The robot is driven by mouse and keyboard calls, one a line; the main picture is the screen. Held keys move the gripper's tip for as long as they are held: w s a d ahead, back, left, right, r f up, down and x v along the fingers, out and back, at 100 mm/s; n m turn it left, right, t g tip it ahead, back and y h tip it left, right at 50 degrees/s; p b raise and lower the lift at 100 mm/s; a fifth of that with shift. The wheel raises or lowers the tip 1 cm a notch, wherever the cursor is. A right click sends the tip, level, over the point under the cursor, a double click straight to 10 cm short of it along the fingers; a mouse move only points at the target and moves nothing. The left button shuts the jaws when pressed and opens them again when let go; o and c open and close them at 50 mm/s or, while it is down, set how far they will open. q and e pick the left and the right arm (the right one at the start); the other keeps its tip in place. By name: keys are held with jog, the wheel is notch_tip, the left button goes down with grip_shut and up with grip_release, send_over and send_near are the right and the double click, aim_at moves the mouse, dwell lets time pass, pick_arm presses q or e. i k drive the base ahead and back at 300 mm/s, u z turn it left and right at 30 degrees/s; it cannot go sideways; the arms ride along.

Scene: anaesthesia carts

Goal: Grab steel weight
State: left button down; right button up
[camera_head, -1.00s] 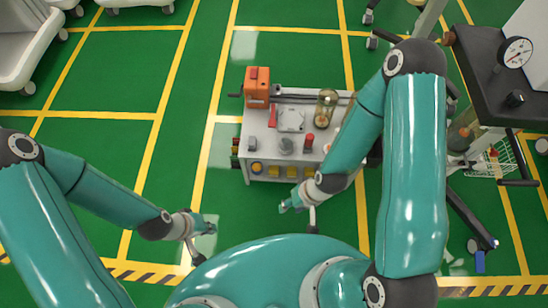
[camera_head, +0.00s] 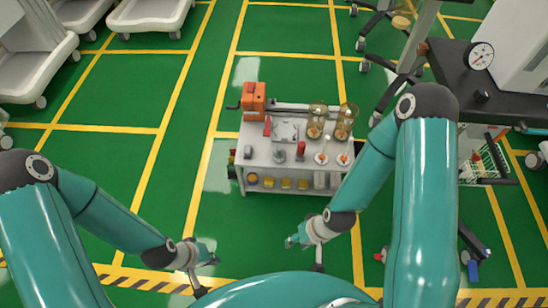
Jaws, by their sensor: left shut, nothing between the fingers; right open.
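A small white cart (camera_head: 255,173) stands ahead of me with several items on top. A small grey metal piece (camera_head: 279,156) near its front edge may be the steel weight. Another small grey block (camera_head: 248,152) stands at the front left corner, and I cannot tell for sure which is the weight. My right gripper (camera_head: 297,240) is open and empty, over the floor in front of the cart and apart from it. My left gripper (camera_head: 210,254) is shut and empty, lower left of the cart.
The cart also holds an orange device (camera_head: 253,98), a flat grey scale-like plate (camera_head: 285,131), a red item (camera_head: 301,149) and glass jars (camera_head: 317,122). A dark table with a gauge (camera_head: 481,56) stands right. White carts (camera_head: 150,17) stand upper left. Green floor before the cart is clear.

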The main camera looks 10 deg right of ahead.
aim_at(279, 152)
jog(key=z, duration=0.05)
jog(key=i, duration=0.9)
jog(key=u, duration=0.05)
